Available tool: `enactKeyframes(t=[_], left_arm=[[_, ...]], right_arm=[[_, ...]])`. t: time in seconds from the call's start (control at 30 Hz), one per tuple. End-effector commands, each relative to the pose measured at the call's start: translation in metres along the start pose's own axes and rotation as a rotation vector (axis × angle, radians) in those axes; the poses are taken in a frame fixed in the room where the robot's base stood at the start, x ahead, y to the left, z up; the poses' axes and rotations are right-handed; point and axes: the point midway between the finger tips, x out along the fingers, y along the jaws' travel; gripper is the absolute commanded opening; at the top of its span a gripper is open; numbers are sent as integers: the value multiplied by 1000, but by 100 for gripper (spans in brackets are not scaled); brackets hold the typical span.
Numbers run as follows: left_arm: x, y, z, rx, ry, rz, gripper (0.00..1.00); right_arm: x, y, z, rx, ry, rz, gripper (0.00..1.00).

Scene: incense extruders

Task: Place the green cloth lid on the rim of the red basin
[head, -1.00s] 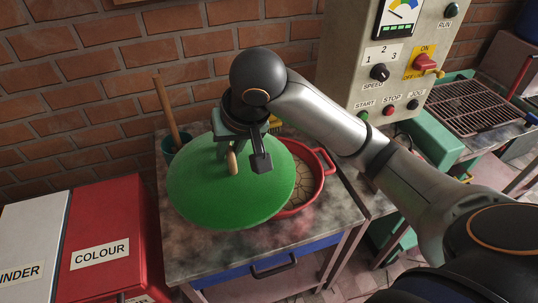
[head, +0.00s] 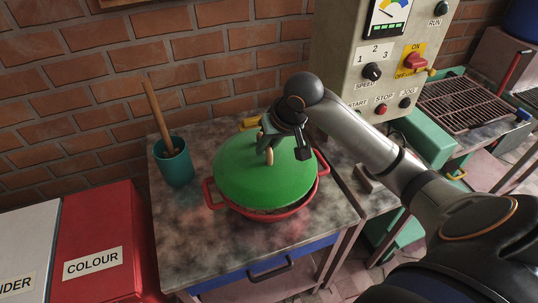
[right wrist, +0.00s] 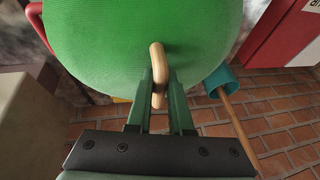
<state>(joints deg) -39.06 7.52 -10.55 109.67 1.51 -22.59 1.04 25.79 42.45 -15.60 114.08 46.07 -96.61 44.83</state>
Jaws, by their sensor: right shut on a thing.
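The green cloth lid (head: 252,183) is a domed disc with a wooden handle on top. It lies over the red basin (head: 276,213) in the head view, covering nearly all of its opening. A little of the basin's inside shows under the lid's near edge, so I cannot tell whether the lid touches the rim all round. My right gripper (head: 269,152) is shut on the wooden handle, which shows between the fingers in the right wrist view (right wrist: 157,72). The lid fills the top of that view. My left gripper is not in view.
A teal cup (head: 174,165) with a wooden stick stands left of the basin on the stained table (head: 200,252). A yellow thing (head: 250,122) lies behind the lid. A control box (head: 372,60) stands at back right; red and white bins (head: 105,225) are at left.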

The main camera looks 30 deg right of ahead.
Motion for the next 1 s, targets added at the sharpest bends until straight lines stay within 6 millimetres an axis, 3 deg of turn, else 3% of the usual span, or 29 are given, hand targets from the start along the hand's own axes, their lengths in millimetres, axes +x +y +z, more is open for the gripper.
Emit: enactKeyframes(t=[0.13,0.3,0.7,0.73,1.0], left_arm=[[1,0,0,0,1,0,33],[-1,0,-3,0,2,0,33],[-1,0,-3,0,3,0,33],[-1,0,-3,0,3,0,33],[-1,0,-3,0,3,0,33]], right_arm=[[13,14,1,3,-2,4,0],[34,16,10,1,-2,2,0],[39,16,12,1,1,1,0],[40,17,12,1,0,1,20],[39,16,12,1,0,1,49]])
